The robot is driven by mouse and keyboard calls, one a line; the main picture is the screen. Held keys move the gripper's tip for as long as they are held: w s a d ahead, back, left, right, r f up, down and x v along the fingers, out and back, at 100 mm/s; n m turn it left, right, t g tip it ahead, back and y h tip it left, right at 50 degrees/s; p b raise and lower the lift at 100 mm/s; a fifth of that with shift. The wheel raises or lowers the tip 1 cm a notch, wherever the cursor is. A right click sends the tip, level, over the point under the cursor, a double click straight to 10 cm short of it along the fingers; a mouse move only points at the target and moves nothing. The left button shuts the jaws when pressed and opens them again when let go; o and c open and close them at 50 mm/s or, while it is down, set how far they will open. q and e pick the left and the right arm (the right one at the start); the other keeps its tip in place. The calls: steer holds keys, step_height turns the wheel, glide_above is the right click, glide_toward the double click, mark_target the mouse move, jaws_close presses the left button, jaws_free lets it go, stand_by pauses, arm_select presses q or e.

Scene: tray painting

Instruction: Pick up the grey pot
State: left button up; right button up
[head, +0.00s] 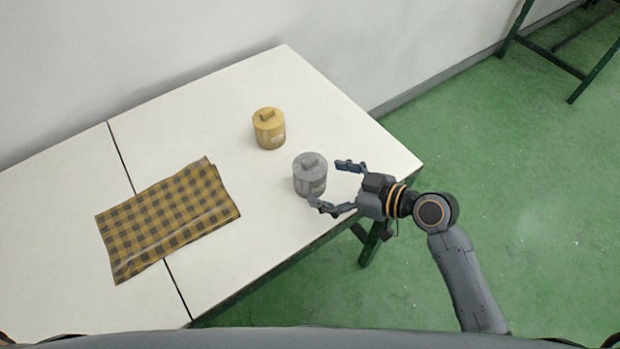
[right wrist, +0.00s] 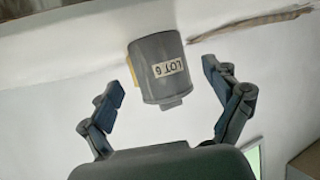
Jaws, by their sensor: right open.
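The grey pot (head: 309,177) stands upright on the white table near its right front edge, with a lid and a block-shaped knob. My right gripper (head: 332,186) is open beside it on the right, its fingers pointing left toward the pot. In the right wrist view the grey pot (right wrist: 163,70) shows a "LOT 6" label. It lies ahead of and between the open fingers of my right gripper (right wrist: 165,92), with visible gaps on both sides. My left gripper is not in view.
A yellow pot (head: 269,129) stands behind and left of the grey pot. A checkered cloth (head: 168,217) lies on the left part of the white table (head: 245,267). A wall runs behind the table. Green floor (head: 545,200) is open to the right.

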mark_target(320, 170)
steer(key=b+x, duration=0.1)
steer(key=x, duration=0.4)
steer(key=shift+w+a, duration=0.15)
steer(key=shift+r, duration=0.1)
steer(key=c, duration=1.6)
steer(key=shift+o, duration=0.2)
steer(key=shift+r, duration=0.5)
step_height(320, 170, up, 3)
steer(key=shift+f, duration=0.25)
steer(key=s+r, duration=0.1)
steer(key=r, duration=0.1)
steer(key=s+r, duration=0.3)
steer(key=s, duration=0.1)
steer(key=shift+d+r+p, duration=0.3)
steer(key=shift+r+p, duration=0.1)
steer(key=s+d+r+p, duration=0.1)
steer(key=s+r+p, duration=0.3)
steer(key=s, duration=0.5)
step_height(320, 170, up, 10)
steer(key=p, duration=0.9)
steer(key=shift+p, duration=0.3)
